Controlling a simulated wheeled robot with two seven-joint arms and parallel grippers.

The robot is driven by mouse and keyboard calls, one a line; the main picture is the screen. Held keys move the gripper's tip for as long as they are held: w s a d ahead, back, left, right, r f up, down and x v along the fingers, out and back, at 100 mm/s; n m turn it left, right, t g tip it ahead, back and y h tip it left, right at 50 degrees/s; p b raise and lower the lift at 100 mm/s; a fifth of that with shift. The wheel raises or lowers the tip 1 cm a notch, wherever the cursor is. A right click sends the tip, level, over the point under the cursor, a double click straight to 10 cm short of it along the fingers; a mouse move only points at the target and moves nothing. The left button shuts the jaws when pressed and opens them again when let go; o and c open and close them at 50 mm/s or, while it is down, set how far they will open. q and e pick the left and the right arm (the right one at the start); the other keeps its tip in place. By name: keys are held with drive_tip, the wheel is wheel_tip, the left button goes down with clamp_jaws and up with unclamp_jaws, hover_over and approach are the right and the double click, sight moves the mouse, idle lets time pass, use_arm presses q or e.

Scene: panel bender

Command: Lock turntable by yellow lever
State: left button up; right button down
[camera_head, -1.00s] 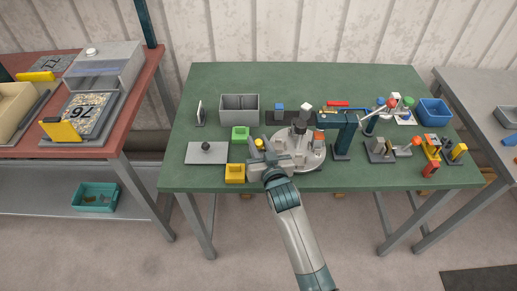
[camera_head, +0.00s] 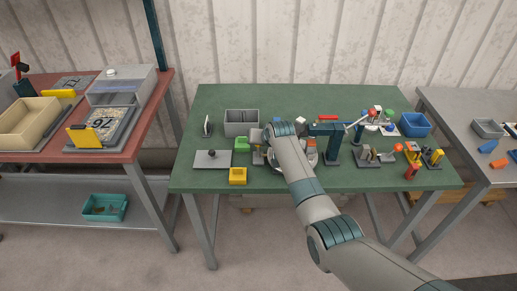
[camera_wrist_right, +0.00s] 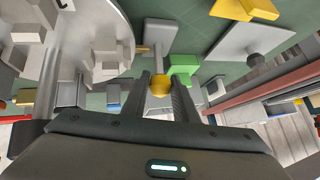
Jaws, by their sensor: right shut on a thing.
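The yellow lever's round knob (camera_wrist_right: 160,84) sits between the two fingers of my right gripper (camera_wrist_right: 160,79) in the right wrist view, and the gripper is shut on it. The lever's shaft is mostly hidden. The pale round turntable (camera_wrist_right: 95,22) with blocks on it fills the upper left of that view, beside the gripper. In the head view, the turntable (camera_head: 310,157) is largely covered by my right arm, and the right gripper's fingers and the knob are hard to make out. My left gripper is not in view.
A grey box (camera_head: 241,116) stands behind. A blue post fixture (camera_head: 332,146) stands close on the right. The green table's (camera_head: 300,99) back strip is clear.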

drive_tip(key=shift+w+f+g+b, duration=0.25)
drive_tip(key=shift+w+g+b, duration=0.2)
drive_tip(key=shift+g, duration=0.35)
drive_tip(key=shift+w+g+b, duration=0.1)
drive_tip(key=shift+g+b, duration=0.2)
drive_tip(key=shift+b, duration=0.05)
drive_tip(key=c, duration=1.4)
unclamp_jaws()
drive_tip(key=shift+f, duration=0.1)
drive_tip(key=shift+c, duration=0.2)
drive_tip(key=shift+w, duration=0.1)
drive_tip(key=shift+r, duration=0.2)
drive_tip(key=shift+v, duration=1.1)
drive_tip(key=b+v, duration=0.2)
drive_tip(key=v, duration=1.2)
drive_tip(key=shift+s+r, duration=0.25)
drive_tip(key=shift+r, duration=0.1)
